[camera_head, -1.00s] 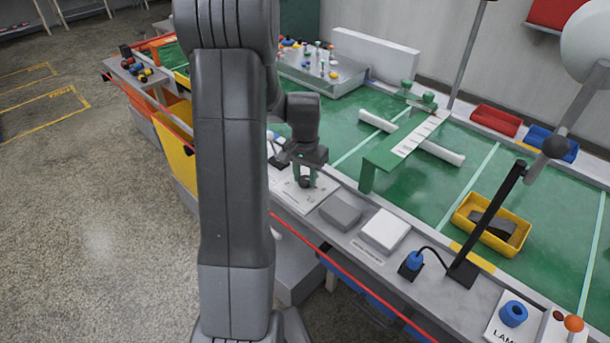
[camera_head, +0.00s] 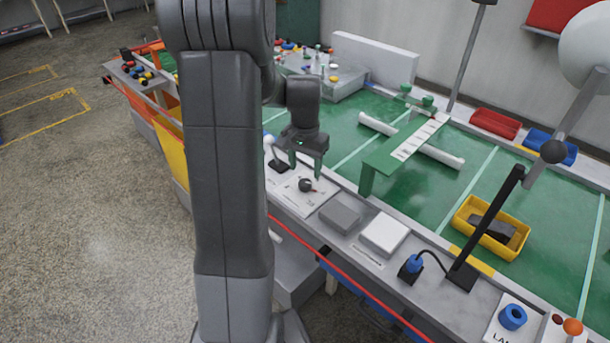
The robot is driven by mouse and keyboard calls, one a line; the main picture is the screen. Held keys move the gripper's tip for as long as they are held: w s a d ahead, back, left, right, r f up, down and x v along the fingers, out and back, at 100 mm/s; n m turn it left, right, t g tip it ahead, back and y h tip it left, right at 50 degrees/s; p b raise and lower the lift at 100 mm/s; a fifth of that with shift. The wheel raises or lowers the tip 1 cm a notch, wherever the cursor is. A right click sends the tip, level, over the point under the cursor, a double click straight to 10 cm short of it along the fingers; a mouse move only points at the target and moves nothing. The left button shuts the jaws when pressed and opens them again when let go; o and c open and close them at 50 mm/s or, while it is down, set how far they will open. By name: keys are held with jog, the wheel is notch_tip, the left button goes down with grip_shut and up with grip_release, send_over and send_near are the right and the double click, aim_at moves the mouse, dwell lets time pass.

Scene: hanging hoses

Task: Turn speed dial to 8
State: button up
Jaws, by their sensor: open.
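The speed dial is a small dark round knob (camera_head: 306,185) on a white marked plate (camera_head: 312,201) at the near edge of the workbench. A small reddish mark shows at the knob's right side. The numbers on the plate are too small to read, so I cannot tell the setting. My gripper (camera_head: 306,173) points down just above the knob. Its two green-grey fingers are open, apart from each other, with nothing between them. The knob is in plain view below the fingertips.
A grey box (camera_head: 341,215) and a white box (camera_head: 384,236) sit right of the plate. A green bridge (camera_head: 405,150) stands behind. A black post (camera_head: 488,225) and yellow bin (camera_head: 515,238) are farther right. A red cord (camera_head: 350,276) runs along the front edge.

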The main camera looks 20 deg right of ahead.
aim_at(305, 182)
notch_tip(305, 182, up, 9)
jog(key=shift+p, duration=0.3)
jog(key=shift+f, duration=0.2)
notch_tip(305, 182, down, 14)
jog(key=shift+r+b, duration=0.15)
jog(key=shift+b, duration=0.45)
jog(key=shift+r, duration=0.1)
